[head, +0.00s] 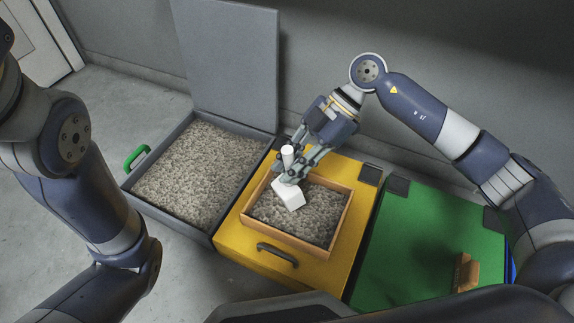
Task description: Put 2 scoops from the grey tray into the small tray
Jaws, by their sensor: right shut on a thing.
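The grey tray (167,211) is a large open box full of grey-brown gravel, with its lid raised behind it. The small tray (289,245) is a brown-rimmed box on the yellow lid and has gravel in it. My right gripper (290,174) is shut on a white scoop (289,195) by its handle. The scoop is over the left back part of the small tray, tilted. I cannot tell whether it touches the gravel or holds any. My left arm comes in at the left, but its gripper is not in view.
The small tray sits on a yellow box (233,246) with a dark handle. A green box (408,240) stands to the right, with a small brown object (466,271) on it. The raised grey lid (228,60) stands upright behind the grey tray. A green handle (136,157) is at its left.

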